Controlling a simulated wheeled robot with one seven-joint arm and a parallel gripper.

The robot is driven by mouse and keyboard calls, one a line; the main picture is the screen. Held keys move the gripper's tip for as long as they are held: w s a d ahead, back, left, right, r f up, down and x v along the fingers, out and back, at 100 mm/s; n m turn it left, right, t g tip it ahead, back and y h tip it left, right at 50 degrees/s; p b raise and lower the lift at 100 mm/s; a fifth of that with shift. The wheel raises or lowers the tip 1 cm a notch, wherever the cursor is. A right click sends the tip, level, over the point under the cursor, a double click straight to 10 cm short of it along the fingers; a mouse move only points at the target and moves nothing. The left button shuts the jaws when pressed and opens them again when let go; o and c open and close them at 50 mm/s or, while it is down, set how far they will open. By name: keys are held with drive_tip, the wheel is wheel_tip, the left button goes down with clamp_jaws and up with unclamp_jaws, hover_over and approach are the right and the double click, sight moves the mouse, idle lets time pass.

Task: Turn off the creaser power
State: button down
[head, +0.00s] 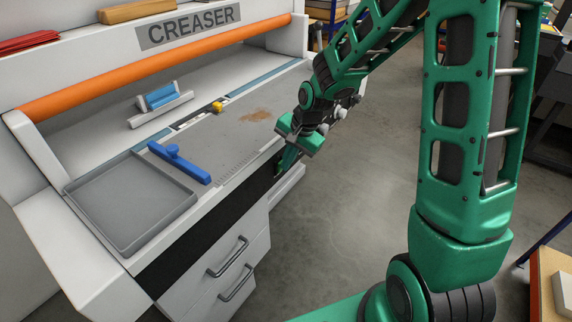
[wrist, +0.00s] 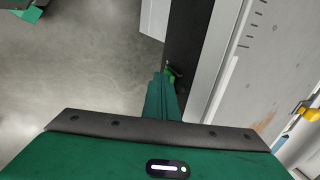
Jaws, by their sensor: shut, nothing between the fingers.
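The creaser (head: 190,27) is a white machine with its name on a grey plate and a long orange roller. A black strip (head: 190,248) runs along its front below the bed; it also shows in the wrist view (wrist: 184,40).
On the bed are a grey tray (head: 75,190), a blue-handled bar (head: 180,161), a blue block in a holder (head: 160,97) and a yellow knob (head: 217,107). Drawers (head: 225,262) with handles are below. The grey floor (head: 345,200) to the right is clear.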

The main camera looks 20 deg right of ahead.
drive_tip(key=shift+d, duration=0.15)
drive_tip(key=s+d+r, duration=0.5)
drive_tip(key=s+r, duration=0.2)
drive_tip(key=s, duration=0.1)
drive_tip(key=shift+d+r, duration=0.15)
drive_tip(key=shift+d, duration=0.2)
idle(0.6)
drive_tip(key=s+d+r+n+g, duration=0.1)
drive_tip(key=s+d, duration=0.3)
drive_tip(key=s, duration=0.4)
drive_tip(key=s+d+r+n+g+h, duration=0.1)
drive_tip(key=s+d+r+n, duration=0.1)
drive_tip(key=s, duration=0.7)
drive_tip(key=s+d+r+n+g+h, duration=0.1)
drive_tip(key=s+d+r, duration=0.2)
drive_tip(key=s+d, duration=0.3)
drive_tip(key=s, duration=0.3)
